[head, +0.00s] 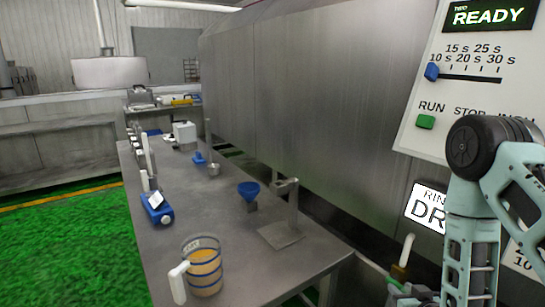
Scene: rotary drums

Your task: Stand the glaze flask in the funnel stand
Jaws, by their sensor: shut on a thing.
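The funnel stand (292,212) is a grey metal post on a flat square base, near the right edge of the grey table. A blue funnel (248,188) shows at the left end of its arm. No flask shows in the stand. A blue bottle with a white label (157,207) is at the table's left edge; I cannot tell whether it is the glaze flask. Links of my arm show at the right of the head view. My gripper is out of view, so what it holds is hidden.
A clear jug (204,268) with orange contents and a white handle stands at the table's near end. A small metal cup, a blue item and a white canister (185,132) stand farther back. A steel drum housing (310,110) and control panel (475,85) line the right.

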